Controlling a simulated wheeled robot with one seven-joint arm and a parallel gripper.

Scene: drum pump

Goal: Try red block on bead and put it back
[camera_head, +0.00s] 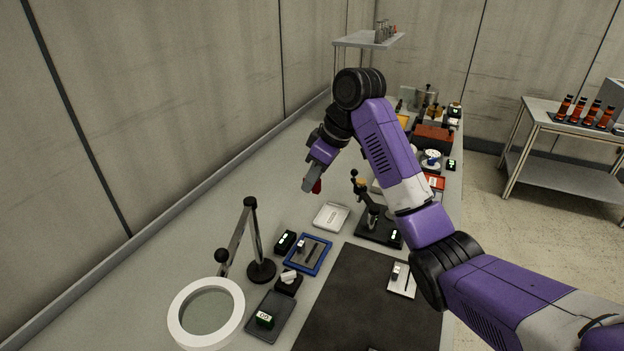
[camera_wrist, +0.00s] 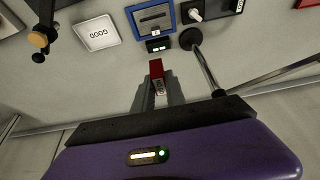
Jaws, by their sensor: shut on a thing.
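My gripper (camera_head: 311,184) is raised over the bench, left of the black stand, with its fingers pointing down. It is shut on the red block (camera_wrist: 156,69), which sticks out past the fingertips in the wrist view. The block also shows as a small red patch (camera_head: 317,187) in the head view. The block is clear of the bench. I cannot pick out the bead with certainty. A black stand with an orange knob (camera_head: 378,228) stands to the right of my gripper; the knob also shows in the wrist view (camera_wrist: 39,39).
A white GOOD tray (camera_head: 331,217), a blue-framed tray (camera_head: 324,254) and a black display box (camera_head: 285,242) lie nearer the camera. A ring magnifier (camera_head: 178,317) on a jointed arm stands at lower left. A red tray (camera_head: 438,183) is beyond the stand. Bench along the wall is clear.

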